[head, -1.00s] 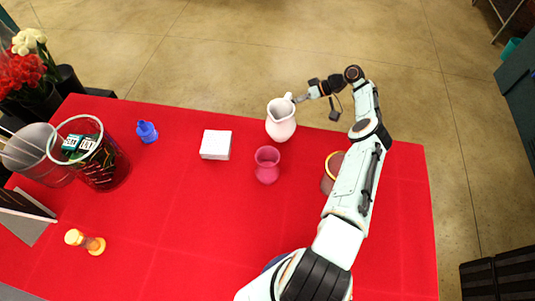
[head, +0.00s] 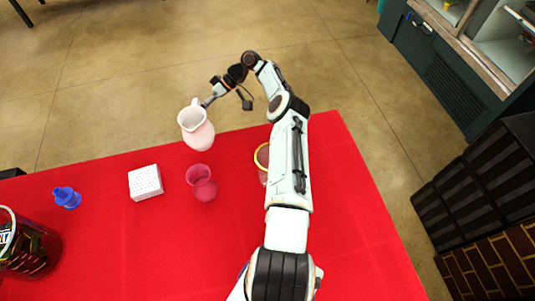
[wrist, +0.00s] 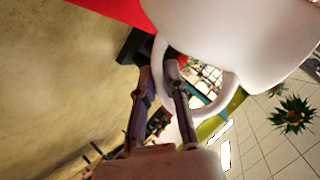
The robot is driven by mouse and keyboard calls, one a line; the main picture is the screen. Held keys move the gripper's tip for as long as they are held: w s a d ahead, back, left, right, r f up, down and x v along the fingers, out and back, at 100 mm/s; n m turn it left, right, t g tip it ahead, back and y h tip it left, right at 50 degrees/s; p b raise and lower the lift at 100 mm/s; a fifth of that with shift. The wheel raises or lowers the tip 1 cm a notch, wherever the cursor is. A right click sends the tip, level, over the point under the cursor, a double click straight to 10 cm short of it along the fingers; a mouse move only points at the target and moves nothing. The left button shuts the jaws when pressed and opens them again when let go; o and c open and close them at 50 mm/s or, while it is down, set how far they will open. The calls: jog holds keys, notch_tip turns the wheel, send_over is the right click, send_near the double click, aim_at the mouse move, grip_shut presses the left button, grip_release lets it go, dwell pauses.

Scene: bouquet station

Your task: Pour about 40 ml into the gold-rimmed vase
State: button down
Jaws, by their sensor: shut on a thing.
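A white pitcher (head: 197,130) is at the back edge of the red table in the head view. My gripper (head: 207,103) is shut on its handle, and the pitcher looks upright and appears raised off the table. In the wrist view the pitcher (wrist: 235,35) fills the upper right, and its handle (wrist: 212,108) loops by my gripper's fingers (wrist: 160,75). The gold-rimmed vase (head: 262,158) stands on the table right of the pitcher, partly hidden behind my arm. Its inside and any liquid level cannot be made out.
A pink vase (head: 202,184) stands in front of the pitcher. A white block with a dotted top (head: 145,182) and a blue bottle (head: 67,197) are further left, near a clear container (head: 40,255). The red table (head: 150,250) is clear at the front.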

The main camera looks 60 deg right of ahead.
aim_at(197, 100)
notch_tip(197, 100, up, 3)
jog(key=shift+r, duration=0.1)
jog(key=s+d, duration=1.1)
jog(key=s, duration=0.4)
jog(key=shift+s+a+f, duration=0.1)
jog(key=shift+f, duration=1.15)
jog(key=shift+s+a+f, duration=0.1)
jog(key=shift+f, duration=1.1)
